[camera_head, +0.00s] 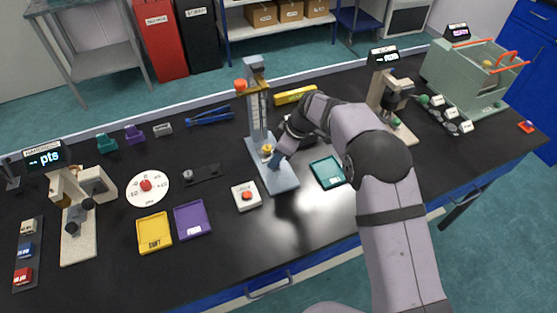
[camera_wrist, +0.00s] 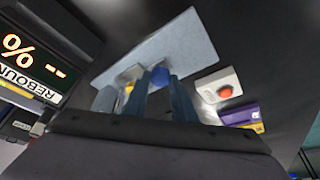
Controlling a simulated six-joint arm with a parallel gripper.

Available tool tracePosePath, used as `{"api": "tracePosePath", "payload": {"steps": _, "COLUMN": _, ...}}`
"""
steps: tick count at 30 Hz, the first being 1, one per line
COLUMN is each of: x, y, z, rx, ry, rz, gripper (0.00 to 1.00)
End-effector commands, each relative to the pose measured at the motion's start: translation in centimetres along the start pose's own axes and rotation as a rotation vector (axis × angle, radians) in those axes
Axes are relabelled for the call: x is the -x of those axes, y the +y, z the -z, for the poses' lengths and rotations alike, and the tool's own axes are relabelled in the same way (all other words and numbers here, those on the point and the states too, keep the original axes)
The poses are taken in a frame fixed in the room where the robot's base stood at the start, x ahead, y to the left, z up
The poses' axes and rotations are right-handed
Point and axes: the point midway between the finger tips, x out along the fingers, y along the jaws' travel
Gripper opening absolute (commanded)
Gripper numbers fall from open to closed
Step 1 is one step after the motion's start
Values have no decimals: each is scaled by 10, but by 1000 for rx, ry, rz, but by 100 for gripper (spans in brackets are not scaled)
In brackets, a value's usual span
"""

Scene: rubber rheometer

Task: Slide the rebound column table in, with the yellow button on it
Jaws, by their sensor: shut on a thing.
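The rebound column (camera_head: 257,110) stands upright on a grey-blue base plate (camera_head: 285,183) in the middle of the bench. Low on the column is the small column table with the yellow button (camera_head: 267,149) on it. My gripper (camera_head: 280,157) reaches in from the right, close beside the table. In the wrist view the fingers (camera_wrist: 158,88) are shut on a blue knob-like part (camera_wrist: 158,75) at the table. The yellow button (camera_wrist: 130,87) shows left of it, partly hidden by a finger. The base plate (camera_wrist: 185,42) lies beyond. How far in the table sits cannot be told.
A white box with a red button (camera_head: 246,196) stands left of the base plate, and a teal tray (camera_head: 328,172) lies right of it. Purple (camera_head: 193,219) and yellow (camera_head: 154,233) trays lie front left. A rebound display (camera_wrist: 30,60) is near the wrist.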

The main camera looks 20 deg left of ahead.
Motion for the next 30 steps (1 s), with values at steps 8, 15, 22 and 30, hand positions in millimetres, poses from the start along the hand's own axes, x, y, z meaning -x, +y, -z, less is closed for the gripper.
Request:
{"api": "tracePosePath", "payload": {"steps": 8, "x": 2, "y": 3, "z": 4, "rx": 0, "ry": 8, "rz": -12, "gripper": 34}}
{"api": "tracePosePath", "payload": {"steps": 15, "x": 2, "y": 2, "z": 2, "rx": 0, "ry": 5, "rz": -8, "gripper": 43}}
{"api": "tracePosePath", "payload": {"steps": 22, "x": 7, "y": 2, "z": 2, "rx": 0, "ry": 5, "rz": -8, "gripper": 43}}
{"api": "tracePosePath", "payload": {"steps": 30, "x": 38, "y": 3, "z": 2, "rx": 0, "ry": 7, "rz": -11, "gripper": 43}}
